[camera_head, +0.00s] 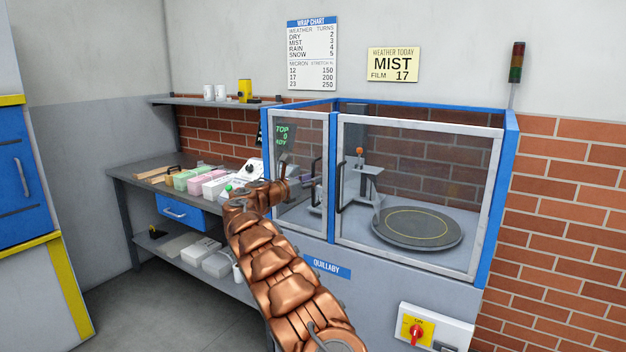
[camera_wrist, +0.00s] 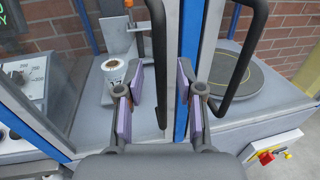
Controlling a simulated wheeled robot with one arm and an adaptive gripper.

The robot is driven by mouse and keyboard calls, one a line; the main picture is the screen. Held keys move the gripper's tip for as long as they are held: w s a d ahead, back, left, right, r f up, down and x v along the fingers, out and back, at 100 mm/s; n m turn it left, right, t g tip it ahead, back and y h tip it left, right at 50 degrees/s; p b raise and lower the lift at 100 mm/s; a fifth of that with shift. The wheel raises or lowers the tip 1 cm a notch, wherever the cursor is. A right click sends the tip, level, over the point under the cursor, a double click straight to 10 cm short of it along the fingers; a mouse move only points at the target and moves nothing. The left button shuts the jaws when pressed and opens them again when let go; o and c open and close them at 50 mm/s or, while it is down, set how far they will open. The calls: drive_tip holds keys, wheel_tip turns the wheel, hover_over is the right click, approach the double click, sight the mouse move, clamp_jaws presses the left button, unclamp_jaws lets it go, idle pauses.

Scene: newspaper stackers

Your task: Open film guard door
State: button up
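The wrapping machine has two clear guard doors in grey frames. The narrow left door (camera_head: 328,150) has a black bar handle (camera_head: 314,178), and the wide right door (camera_head: 498,160) has another black handle (camera_head: 341,188). Both look shut. In the wrist view, my gripper (camera_wrist: 160,92) is open and empty, its purple-padded fingers apart. The left door's handle (camera_wrist: 159,50) appears between the fingers; I cannot tell its depth. The right door's handle (camera_wrist: 258,40) is to their right. A white roll (camera_wrist: 114,68) with a brown core stands behind the left door.
A round turntable (camera_head: 415,228) is behind the right door. A bench (camera_head: 135,178) with coloured stacks and a small control box (camera_head: 249,170) stands to the left. A red switch on a yellow plate (camera_head: 417,332) is low on the front right. Floor (camera_head: 150,300) is clear before the bench.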

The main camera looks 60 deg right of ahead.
drive_tip(key=shift+s+d, duration=0.15)
drive_tip(key=shift+d, duration=0.35)
drive_tip(key=shift+c, duration=0.4)
clamp_jaws()
